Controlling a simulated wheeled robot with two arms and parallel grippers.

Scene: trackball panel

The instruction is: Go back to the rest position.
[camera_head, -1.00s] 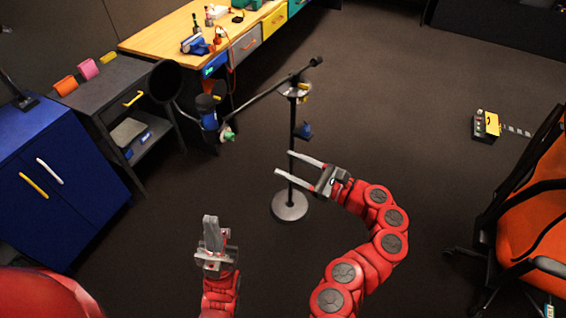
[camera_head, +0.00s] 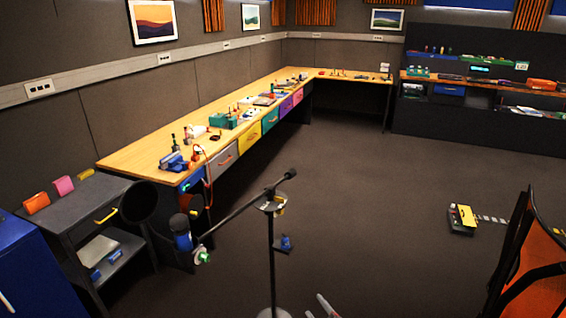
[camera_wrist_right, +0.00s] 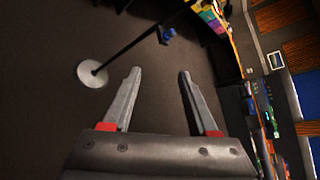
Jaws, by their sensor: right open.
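My right gripper (camera_head: 322,306) shows only as fingertips at the bottom edge of the head view, to the right of the stand's base. In the right wrist view my right gripper (camera_wrist_right: 160,74) is open, with its two grey fingers apart and nothing between them. The floor stand (camera_head: 271,250) with its slanted boom is upright on the floor. In the right wrist view its round base (camera_wrist_right: 92,74) lies to the left of the fingers, apart from them. My left gripper is out of view.
A wooden workbench (camera_head: 130,158) with coloured drawers runs along the left wall. A dark cart (camera_head: 70,215) and blue cabinet (camera_head: 22,265) stand at the left. An orange chair (camera_head: 535,275) is at the right, near a yellow-topped device (camera_head: 462,219).

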